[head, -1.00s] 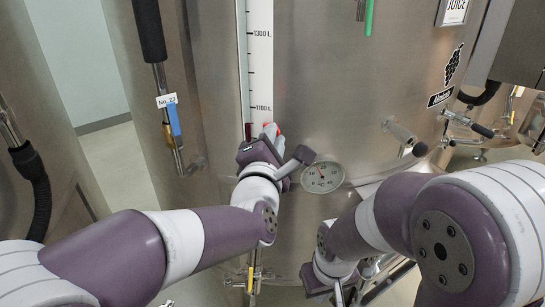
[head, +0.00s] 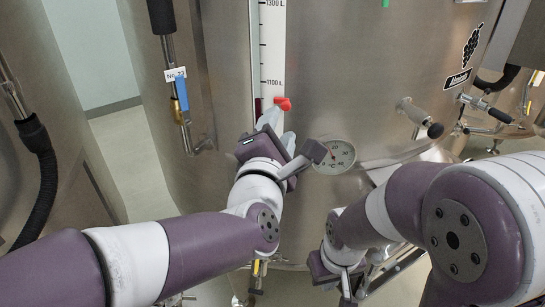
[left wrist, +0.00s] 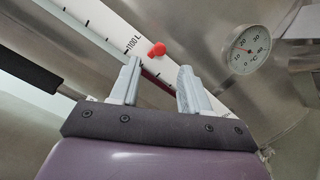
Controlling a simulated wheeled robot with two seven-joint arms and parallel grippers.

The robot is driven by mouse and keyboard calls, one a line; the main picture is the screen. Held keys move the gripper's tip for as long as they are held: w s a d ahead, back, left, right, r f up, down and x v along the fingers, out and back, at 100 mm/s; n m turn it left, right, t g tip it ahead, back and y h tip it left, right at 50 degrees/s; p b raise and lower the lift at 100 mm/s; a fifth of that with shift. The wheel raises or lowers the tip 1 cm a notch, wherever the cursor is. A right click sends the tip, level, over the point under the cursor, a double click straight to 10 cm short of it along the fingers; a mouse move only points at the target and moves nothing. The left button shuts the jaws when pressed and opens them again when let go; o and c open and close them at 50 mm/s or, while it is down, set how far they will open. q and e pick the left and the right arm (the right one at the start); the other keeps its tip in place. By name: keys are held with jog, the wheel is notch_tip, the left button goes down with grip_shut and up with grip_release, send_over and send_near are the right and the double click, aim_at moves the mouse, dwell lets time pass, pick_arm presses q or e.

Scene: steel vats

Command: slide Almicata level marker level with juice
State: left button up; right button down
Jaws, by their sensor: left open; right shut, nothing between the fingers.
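The red level marker (head: 283,103) sits on the white scale (head: 272,50) of the Almicata vat, a little below the 1100 L mark. Dark red juice (head: 258,104) shows in the sight tube left of the scale, its top near the marker's height; I cannot tell if they match exactly. My left gripper (head: 278,127) is open and empty just below the marker. In the left wrist view the marker (left wrist: 157,49) lies beyond the gap between the fingertips (left wrist: 160,66), apart from them. My right gripper (head: 346,287) is shut and empty at the bottom, partly hidden.
A round dial gauge (head: 335,155) is right of my left gripper. A valve handle (head: 420,117) sticks out farther right. A pipe with a blue tag (head: 181,90) stands at the left. Open floor (head: 130,145) shows between the vats.

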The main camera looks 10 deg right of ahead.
pick_arm(q)
jog(key=b+v, duration=0.1)
jog(key=v, duration=0.6)
pick_arm(e)
notch_tip(320, 180, down, 2)
jog(key=shift+f, duration=0.1)
pick_arm(q)
jog(key=s+d+f+m+g+h, duration=0.35)
jog(key=f+m+g, duration=0.35)
jog(key=m, duration=0.6)
notch_tip(320, 180, down, 9)
jog(key=s+a+m+g+y, duration=0.1)
jog(key=a+m+g+y, duration=0.15)
jog(key=m, duration=0.25)
jog(key=a+f+g+y, duration=0.2)
jog(key=a+f, duration=0.3)
jog(key=a, duration=0.4)
jog(key=s+a+f+m+g+y+b, duration=0.1)
jog(key=a+f+y, duration=0.2)
jog(key=a, duration=0.6)
jog(key=s+a+f+m+g+y, duration=0.1)
jog(key=a+f+g+y, duration=0.1)
jog(key=a+f, duration=0.5)
jog(key=shift+s+a+f+g+y+b, duration=0.15)
jog(key=shift+a+f+g+y+b, duration=0.25)
jog(key=shift+a, duration=0.6)
pick_arm(e)
jog(key=shift+s+f, duration=0.1)
jog(key=shift+f, duration=0.6)
